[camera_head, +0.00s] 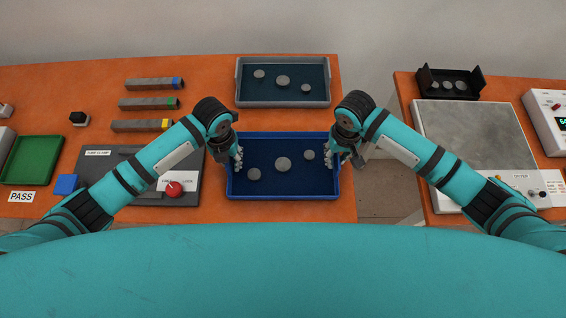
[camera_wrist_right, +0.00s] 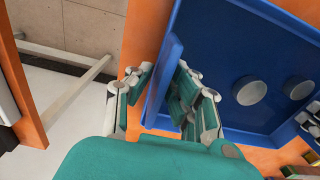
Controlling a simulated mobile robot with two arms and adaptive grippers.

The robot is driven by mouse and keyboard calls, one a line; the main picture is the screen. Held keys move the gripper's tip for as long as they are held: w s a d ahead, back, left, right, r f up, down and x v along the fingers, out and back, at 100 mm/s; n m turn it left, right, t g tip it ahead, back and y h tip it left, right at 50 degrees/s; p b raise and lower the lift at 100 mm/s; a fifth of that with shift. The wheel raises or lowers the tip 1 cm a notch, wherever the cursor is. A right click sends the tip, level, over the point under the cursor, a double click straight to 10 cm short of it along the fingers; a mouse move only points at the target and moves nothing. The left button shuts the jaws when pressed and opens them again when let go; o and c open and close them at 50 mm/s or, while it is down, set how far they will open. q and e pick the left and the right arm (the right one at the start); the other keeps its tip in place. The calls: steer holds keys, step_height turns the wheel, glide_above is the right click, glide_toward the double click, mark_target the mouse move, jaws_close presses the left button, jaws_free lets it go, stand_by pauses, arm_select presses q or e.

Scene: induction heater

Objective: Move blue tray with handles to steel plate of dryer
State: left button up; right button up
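The blue tray (camera_head: 285,194) lies on the orange table in front of me and holds three grey discs. My left gripper (camera_head: 238,157) is at its left wall; whether its fingers are closed is unclear. My right gripper (camera_head: 331,157) is at its right wall. In the right wrist view my right gripper (camera_wrist_right: 158,95) is open, with one finger outside and one inside the wall of the blue tray (camera_wrist_right: 228,45). The steel plate (camera_head: 475,130) of the dryer is on the right table and its top is bare.
A grey-rimmed tray (camera_head: 284,103) with discs stands just behind the blue tray. A black holder (camera_head: 449,95) with discs sits behind the steel plate. A dark clamp fixture (camera_head: 185,192) is left of the blue tray. A floor gap (camera_head: 378,200) separates the two tables.

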arm_select(q)
jaws_close()
arm_select(e)
jaws_close()
arm_select(q)
steer(key=shift+r, duration=0.15)
arm_select(e)
steer(key=shift+w+r, duration=0.1)
steer(key=shift+r, duration=0.1)
